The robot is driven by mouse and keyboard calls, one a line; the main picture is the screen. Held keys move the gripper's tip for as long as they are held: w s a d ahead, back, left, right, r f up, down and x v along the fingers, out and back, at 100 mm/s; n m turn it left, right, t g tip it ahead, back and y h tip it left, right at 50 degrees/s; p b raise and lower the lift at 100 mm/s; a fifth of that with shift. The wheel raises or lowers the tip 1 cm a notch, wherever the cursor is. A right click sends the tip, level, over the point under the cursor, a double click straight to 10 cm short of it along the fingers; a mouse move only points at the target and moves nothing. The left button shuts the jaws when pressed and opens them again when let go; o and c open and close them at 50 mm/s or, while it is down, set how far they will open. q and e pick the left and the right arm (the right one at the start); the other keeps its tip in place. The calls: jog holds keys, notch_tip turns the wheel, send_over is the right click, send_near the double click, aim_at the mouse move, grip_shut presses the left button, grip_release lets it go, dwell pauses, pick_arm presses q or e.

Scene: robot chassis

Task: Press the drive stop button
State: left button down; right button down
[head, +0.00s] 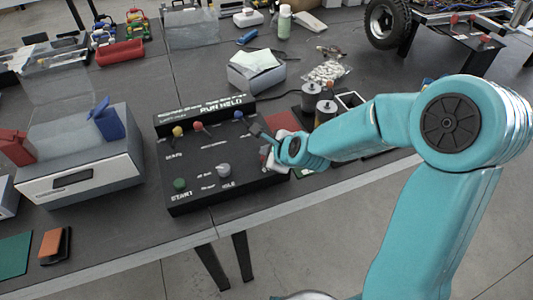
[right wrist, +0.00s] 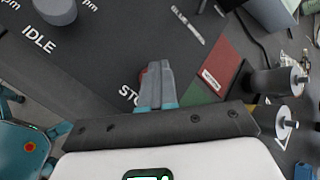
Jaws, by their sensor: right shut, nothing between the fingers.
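The black control box (head: 215,153) stands on the dark workbench, with a green START button (head: 180,184) and a grey IDLE knob (head: 223,170) on its top. My right gripper (head: 268,160) is over the box's right end, with its fingers shut and empty. In the right wrist view the shut fingers (right wrist: 154,84) point at the panel beside the partly covered STOP lettering (right wrist: 129,95). My left gripper is not in view.
Toggle levers with yellow (head: 177,131), red (head: 197,126) and blue (head: 238,115) tips stand along the box's back.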

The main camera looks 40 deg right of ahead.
jog(key=shift+r, duration=0.1)
notch_tip(320, 180, up, 6)
jog(key=p, duration=0.5)
dwell(0.4)
